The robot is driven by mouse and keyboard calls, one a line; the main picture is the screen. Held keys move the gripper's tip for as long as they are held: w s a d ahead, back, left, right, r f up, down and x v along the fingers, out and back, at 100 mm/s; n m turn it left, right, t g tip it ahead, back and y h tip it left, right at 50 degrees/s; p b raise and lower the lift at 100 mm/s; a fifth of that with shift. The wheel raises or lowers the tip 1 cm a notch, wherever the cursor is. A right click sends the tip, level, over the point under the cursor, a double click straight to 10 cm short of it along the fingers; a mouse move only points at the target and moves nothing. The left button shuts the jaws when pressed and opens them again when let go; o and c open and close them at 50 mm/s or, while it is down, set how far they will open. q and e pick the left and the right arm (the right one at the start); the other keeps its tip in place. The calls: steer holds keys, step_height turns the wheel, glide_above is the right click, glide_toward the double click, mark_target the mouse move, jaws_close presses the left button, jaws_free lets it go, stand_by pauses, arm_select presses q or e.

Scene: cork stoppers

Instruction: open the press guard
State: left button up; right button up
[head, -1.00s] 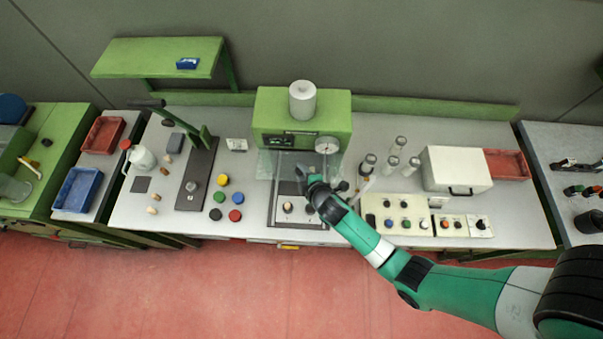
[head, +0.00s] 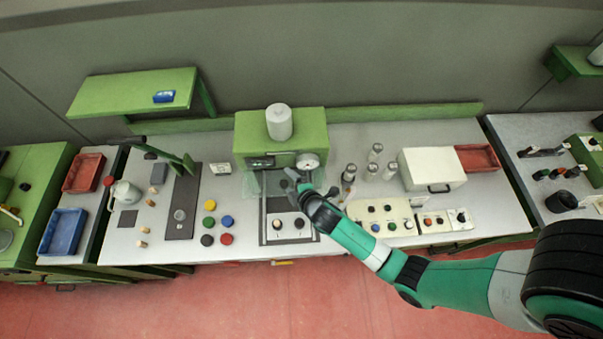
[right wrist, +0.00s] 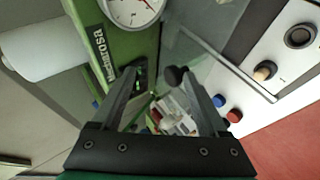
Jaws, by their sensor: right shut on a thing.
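The green press (head: 283,140) stands at the middle of the bench, with a white cylinder on top and a round gauge (head: 307,162) on its front. Its clear guard (head: 257,184) hangs as a see-through pane below the green head; its exact tilt is hard to tell. My right gripper (head: 294,180) is at the front of the press, just below the gauge. In the right wrist view, a black knob (right wrist: 175,77) sits between the fingers of my right gripper (right wrist: 168,88), which is shut on it. My left gripper is not in view.
A control panel with buttons (head: 357,212) lies right of the press, under my right arm. Metal cylinders (head: 349,173) and a white box (head: 432,167) stand behind it. Several coloured caps (head: 228,221) lie to the left, beside a dark lever stand (head: 181,205).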

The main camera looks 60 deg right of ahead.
steer(key=shift+s+r, duration=0.35)
steer(key=shift+r, duration=0.3)
steer(key=shift+s+r, duration=0.3)
steer(key=shift+r, duration=0.35)
steer(key=s+r, duration=0.3)
steer(key=r, duration=0.2)
steer(key=shift+r, duration=0.4)
steer(key=shift+s+d, duration=0.1)
steer(key=shift+s, duration=0.05)
